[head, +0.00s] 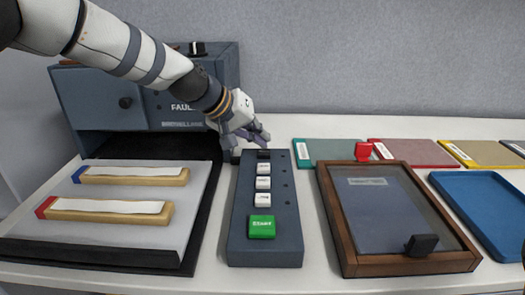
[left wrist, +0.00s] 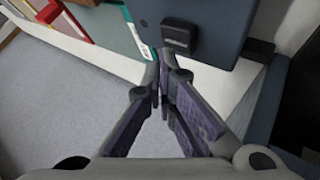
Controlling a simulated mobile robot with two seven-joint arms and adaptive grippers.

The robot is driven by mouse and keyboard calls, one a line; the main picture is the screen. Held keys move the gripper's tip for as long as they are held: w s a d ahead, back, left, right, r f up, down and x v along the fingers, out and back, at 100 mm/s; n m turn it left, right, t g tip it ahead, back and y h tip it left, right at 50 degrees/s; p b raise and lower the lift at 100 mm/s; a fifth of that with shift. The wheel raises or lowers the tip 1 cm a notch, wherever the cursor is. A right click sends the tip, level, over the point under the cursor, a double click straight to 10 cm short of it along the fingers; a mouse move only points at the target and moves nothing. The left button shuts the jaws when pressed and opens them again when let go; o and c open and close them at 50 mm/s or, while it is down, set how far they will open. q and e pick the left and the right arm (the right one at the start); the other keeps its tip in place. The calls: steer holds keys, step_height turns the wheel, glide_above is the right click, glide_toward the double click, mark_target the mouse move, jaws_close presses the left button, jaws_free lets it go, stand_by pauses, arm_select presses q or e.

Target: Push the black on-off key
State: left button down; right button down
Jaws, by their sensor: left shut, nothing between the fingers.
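The black on-off key (head: 264,154) sits at the far end of the dark blue-grey control panel (head: 240,190), above a column of white keys (head: 263,183) and the green START key (head: 262,227). In the left wrist view the black key (left wrist: 180,38) shows just beyond and right of the fingertips. My left gripper (head: 260,136) reaches in from the left and is shut and empty, its fingertips close to the black key on its far side. The fingertips also show in the left wrist view (left wrist: 160,68). I cannot tell whether they touch the key. My right gripper is not in view.
A blue-grey machine (head: 120,97) stands behind left, under my arm. A tray (head: 185,240) with two paper-topped wooden blocks lies left of the panel. A wood-framed case (head: 340,235) stands right, with a blue tray (head: 482,200) and several coloured folders (head: 330,150) beyond.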

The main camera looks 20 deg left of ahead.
mark_target(261, 151)
arm_select(q)
steer(key=shift+f, duration=0.2)
steer(key=shift+f, duration=0.45)
stand_by(0.4)
steer(key=shift+r, duration=0.9)
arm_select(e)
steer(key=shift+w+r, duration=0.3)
